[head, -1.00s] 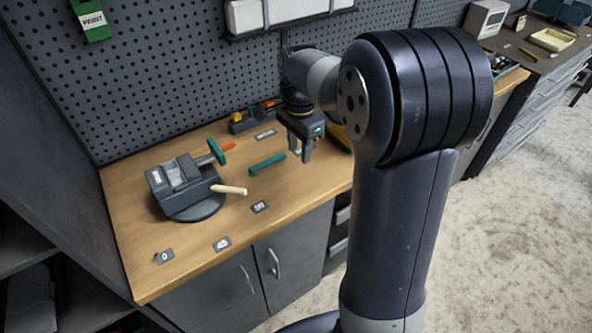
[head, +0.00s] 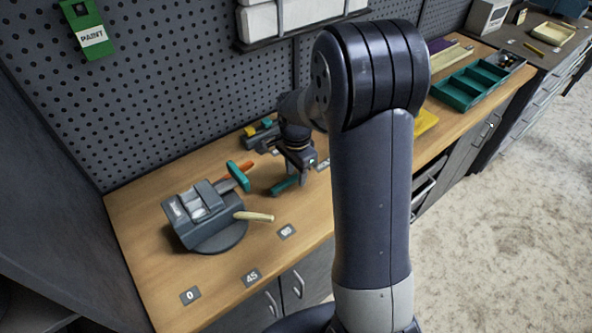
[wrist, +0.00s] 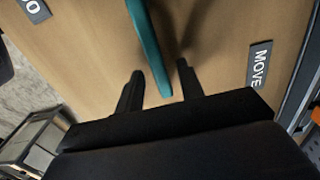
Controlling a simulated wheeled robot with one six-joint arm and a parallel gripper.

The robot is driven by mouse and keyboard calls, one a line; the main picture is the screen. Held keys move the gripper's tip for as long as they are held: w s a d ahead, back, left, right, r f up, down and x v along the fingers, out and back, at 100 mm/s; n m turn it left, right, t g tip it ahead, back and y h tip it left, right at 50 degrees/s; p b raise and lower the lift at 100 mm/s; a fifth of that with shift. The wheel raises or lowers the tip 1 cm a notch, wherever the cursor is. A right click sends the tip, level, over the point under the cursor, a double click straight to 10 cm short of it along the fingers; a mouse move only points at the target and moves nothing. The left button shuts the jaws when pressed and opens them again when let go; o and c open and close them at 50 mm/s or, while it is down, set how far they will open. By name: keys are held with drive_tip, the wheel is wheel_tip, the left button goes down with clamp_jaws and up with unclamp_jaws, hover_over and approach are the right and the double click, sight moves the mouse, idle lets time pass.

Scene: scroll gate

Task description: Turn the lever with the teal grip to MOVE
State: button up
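The teal grip (head: 283,187) is a bar lying low over the wooden bench, right of the grey vise-like device (head: 205,215). In the wrist view the teal grip (wrist: 148,45) runs from the top edge down between my fingers. My gripper (wrist: 160,72) is open, with one finger on each side of the grip's near end and a gap showing on both sides. In the head view my gripper (head: 303,174) is low at the grip's right end. The MOVE label (wrist: 260,65) lies right of the fingers in the wrist view. The lever's pivot is not clear.
The device has an orange-shafted teal T-handle (head: 238,176) and a cream handle (head: 254,216). Plates 0 (head: 190,295), 45 (head: 251,277) and 90 (head: 287,231) lie along the front. A pegboard (head: 150,110) stands behind. A teal tray (head: 470,85) is at the right.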

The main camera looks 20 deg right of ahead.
clamp_jaws()
idle(0.3)
idle(0.3)
